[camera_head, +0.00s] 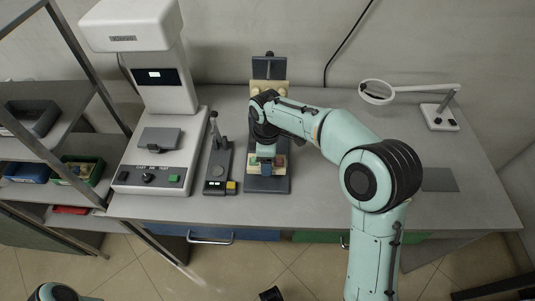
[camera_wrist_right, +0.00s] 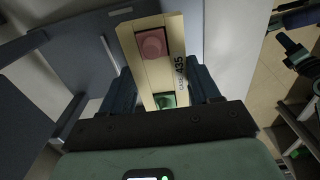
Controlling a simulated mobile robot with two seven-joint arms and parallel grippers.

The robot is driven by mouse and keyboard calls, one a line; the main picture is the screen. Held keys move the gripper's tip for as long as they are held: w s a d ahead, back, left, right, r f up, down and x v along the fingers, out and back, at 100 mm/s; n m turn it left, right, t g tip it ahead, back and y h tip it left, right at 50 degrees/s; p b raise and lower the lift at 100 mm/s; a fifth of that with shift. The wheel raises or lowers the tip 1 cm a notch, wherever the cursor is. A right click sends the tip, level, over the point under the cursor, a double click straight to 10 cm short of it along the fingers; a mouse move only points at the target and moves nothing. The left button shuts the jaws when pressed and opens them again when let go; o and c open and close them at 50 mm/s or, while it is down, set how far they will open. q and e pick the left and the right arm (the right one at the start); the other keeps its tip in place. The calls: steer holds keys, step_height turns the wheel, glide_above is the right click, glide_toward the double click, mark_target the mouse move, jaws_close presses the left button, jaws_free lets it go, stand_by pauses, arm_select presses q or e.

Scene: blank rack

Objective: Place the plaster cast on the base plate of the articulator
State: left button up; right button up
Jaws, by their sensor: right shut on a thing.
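The plaster cast is a cream block with a red and a green patch (camera_wrist_right: 137,52), marked CASE 435 in the right wrist view. It also shows low in front of the articulator in the head view (camera_head: 253,168). My right gripper (camera_wrist_right: 163,97) is shut on it, one finger on each side. The articulator stands on the bench with a dark upright (camera_head: 269,67) at the back and a dark grey base plate (camera_head: 267,186) at the front. The cast is over this plate; I cannot tell whether it touches. My wrist hides the articulator's middle. My left gripper is not in view.
A small grey device with a lever (camera_head: 218,165) stands close left of the articulator. A large white machine (camera_head: 160,150) is further left. A magnifier lamp (camera_head: 377,92) and a flat grey pad (camera_head: 439,180) are at the right. Shelves with bins line the left side.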

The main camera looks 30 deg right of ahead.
steer(key=w+d, duration=0.1)
steer(key=w, duration=0.2)
steer(key=shift+d, duration=0.4)
steer(key=shift+f, duration=1.75)
steer(key=shift+f, duration=0.15)
steer(key=o, duration=1.2)
steer(key=shift+c, duration=0.2)
step_height(320, 180, up, 12)
steer(key=p, duration=0.2)
steer(key=shift+r, duration=0.2)
